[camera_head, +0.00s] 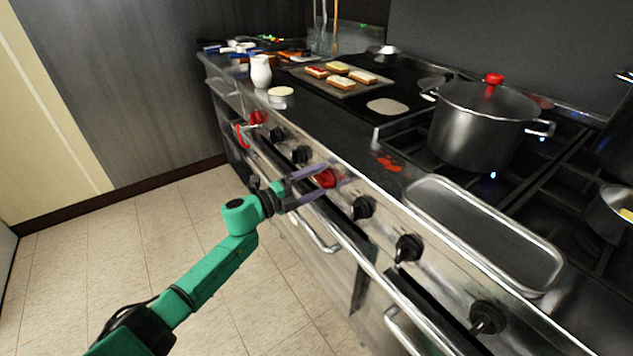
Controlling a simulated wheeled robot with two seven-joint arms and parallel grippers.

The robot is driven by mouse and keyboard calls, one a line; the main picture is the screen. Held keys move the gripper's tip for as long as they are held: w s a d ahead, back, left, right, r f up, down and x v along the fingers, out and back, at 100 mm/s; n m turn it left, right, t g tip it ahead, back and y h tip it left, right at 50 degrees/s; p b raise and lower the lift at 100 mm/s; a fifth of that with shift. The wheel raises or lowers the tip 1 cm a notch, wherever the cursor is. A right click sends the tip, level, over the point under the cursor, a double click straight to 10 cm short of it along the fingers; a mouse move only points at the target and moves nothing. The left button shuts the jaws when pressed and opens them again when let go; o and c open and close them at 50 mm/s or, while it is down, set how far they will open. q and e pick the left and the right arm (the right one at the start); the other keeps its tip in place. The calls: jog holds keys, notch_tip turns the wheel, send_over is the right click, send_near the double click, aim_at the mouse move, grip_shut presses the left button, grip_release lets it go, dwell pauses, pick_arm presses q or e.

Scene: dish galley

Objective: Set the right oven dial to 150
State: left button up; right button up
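A red dial (326,179) sits on the steel front panel of the range, right of the other red dial (258,117) farther along. My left gripper (319,180) reaches up to the nearer red dial, with one finger above it and one below it. The fingers are apart with the dial between them; whether either touches it is too small to tell. The dial's markings cannot be read. My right gripper is not in view.
Black knobs (363,207) line the same panel on both sides. An oven door handle (318,236) runs below. A large pot (482,125), a steel tray (480,235), and a tray of toasts (338,85) stand on top. The tiled floor at left is clear.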

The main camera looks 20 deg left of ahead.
pick_arm(q)
jog(key=v, duration=1.4)
jog(key=shift+s, duration=0.25)
jog(key=shift+a, duration=0.15)
jog(key=s+a+f+n+y+p, duration=0.25)
jog(key=a+f+n, duration=0.2)
jog(key=f, duration=0.35)
jog(key=s+a+f+n+g+y+p, duration=0.1)
jog(key=a+f+n+y, duration=0.25)
jog(key=f+n, duration=0.3)
jog(key=s+a+f+n+y+p, duration=0.2)
jog(key=a+f+n+y, duration=0.15)
jog(key=f, duration=0.45)
jog(key=s+d+f+n+g+y+p, duration=0.25)
jog(key=s+f+n+g, duration=0.25)
jog(key=s+f, duration=0.65)
jog(key=s+d+f+n+g+p, duration=0.1)
jog(key=s+d+f+n+g, duration=0.1)
jog(key=s, duration=0.9)
jog(key=s+d+f+n+g+p, duration=0.1)
jog(key=s+d+f+g, duration=0.3)
jog(key=s, duration=0.8)
notch_tip(320, 180, down, 2)
jog(key=d+n, duration=0.1)
jog(key=d, duration=0.2)
jog(key=shift+f+g+p, duration=0.2)
jog(key=shift+g+p, duration=0.2)
